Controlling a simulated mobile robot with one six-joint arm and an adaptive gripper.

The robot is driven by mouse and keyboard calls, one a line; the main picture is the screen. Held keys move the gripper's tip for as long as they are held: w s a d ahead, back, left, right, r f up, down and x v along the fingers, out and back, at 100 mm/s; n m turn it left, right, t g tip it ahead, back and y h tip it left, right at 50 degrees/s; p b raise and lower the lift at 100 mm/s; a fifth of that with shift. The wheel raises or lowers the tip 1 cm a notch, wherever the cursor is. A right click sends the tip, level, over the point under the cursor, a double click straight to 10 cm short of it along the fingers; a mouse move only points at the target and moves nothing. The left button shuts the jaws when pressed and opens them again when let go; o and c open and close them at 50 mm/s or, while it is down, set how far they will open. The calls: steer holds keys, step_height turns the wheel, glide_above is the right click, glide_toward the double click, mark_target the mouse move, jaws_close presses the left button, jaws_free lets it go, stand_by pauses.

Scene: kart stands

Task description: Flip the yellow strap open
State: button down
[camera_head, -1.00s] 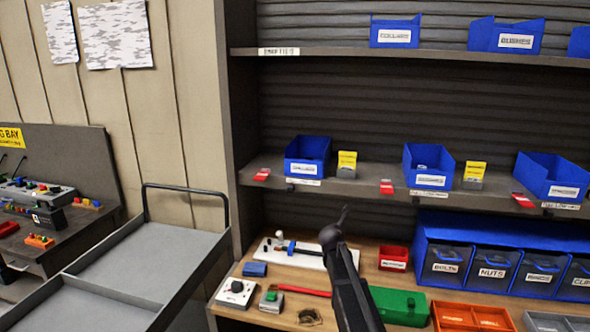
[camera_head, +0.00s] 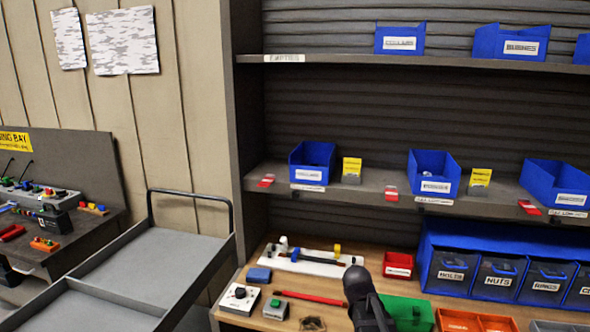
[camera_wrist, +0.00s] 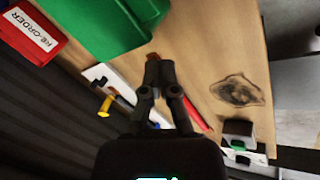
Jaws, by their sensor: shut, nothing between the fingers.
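A white board (camera_head: 281,263) lies on the wooden bench with a dark rod across it. A small yellow strap (camera_head: 337,249) stands up near the board's right end, with a blue one (camera_head: 295,254) to its left. In the wrist view the yellow strap (camera_wrist: 105,106) is left of my fingers, beside the white board (camera_wrist: 95,73). My gripper (camera_wrist: 160,66) has its fingers shut and empty, apart from the strap. In the head view my dark arm end is right of the board; its fingertips are hidden there.
A red bin (camera_head: 397,265) and a green case (camera_head: 408,312) stand right of the board. A red bar (camera_head: 312,298), a grey box with a knob (camera_head: 240,298) and a small box with a green top (camera_head: 276,308) lie in front. A shelf (camera_head: 400,190) overhangs the bench.

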steer(key=s+a+f+m+g+y, duration=0.1)
steer(key=s+m+g, duration=0.3)
steer(key=s, duration=1.2)
steer(key=a+m+y, duration=0.1)
steer(key=m, duration=0.3)
steer(key=shift+a+f+m, duration=0.2)
steer(key=shift+f+m, duration=0.1)
steer(key=shift+f, duration=0.05)
